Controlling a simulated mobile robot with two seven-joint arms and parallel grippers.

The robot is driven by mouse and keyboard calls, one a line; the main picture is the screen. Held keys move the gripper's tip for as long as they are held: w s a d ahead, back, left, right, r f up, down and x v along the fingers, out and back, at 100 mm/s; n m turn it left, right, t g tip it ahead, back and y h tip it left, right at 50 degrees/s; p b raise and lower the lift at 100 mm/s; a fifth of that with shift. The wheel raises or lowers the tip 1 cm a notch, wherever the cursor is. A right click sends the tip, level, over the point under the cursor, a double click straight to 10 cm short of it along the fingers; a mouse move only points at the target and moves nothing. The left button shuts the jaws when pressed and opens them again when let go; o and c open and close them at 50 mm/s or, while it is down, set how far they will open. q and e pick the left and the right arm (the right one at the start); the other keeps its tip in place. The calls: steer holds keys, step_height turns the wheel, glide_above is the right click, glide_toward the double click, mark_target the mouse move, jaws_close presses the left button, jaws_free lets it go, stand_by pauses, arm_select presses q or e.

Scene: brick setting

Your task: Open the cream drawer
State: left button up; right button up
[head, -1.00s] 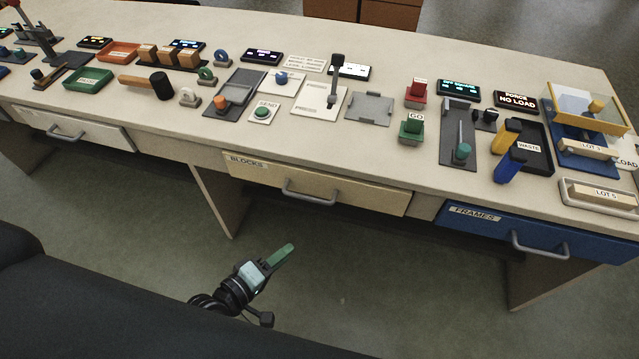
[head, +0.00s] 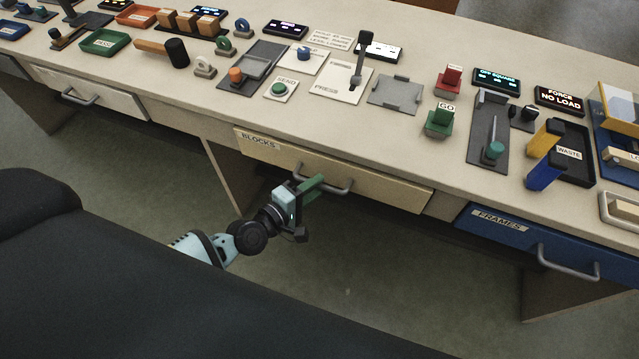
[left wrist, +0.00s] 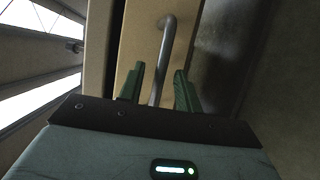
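The cream drawer (head: 385,186), labelled BLOCKS, is under the middle of the bench and looks shut. Its grey bar handle (head: 338,191) is on the front face. My left gripper (head: 312,186) has green fingers and is at the left part of this handle. In the left wrist view the open fingers (left wrist: 158,88) stand on either side of the handle bar (left wrist: 163,60), with a gap visible beside it. The drawer front (left wrist: 137,35) shows behind them. My right gripper is in neither view.
A white drawer (head: 110,100) is at the left and a blue FRAMES drawer (head: 500,232) at the right; both look shut. The bench top (head: 330,120) carries buttons, trays, a mallet and small displays. The floor in front of the drawers is clear.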

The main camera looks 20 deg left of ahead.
arm_select(q)
steer(key=shift+x, duration=1.05)
jaws_close()
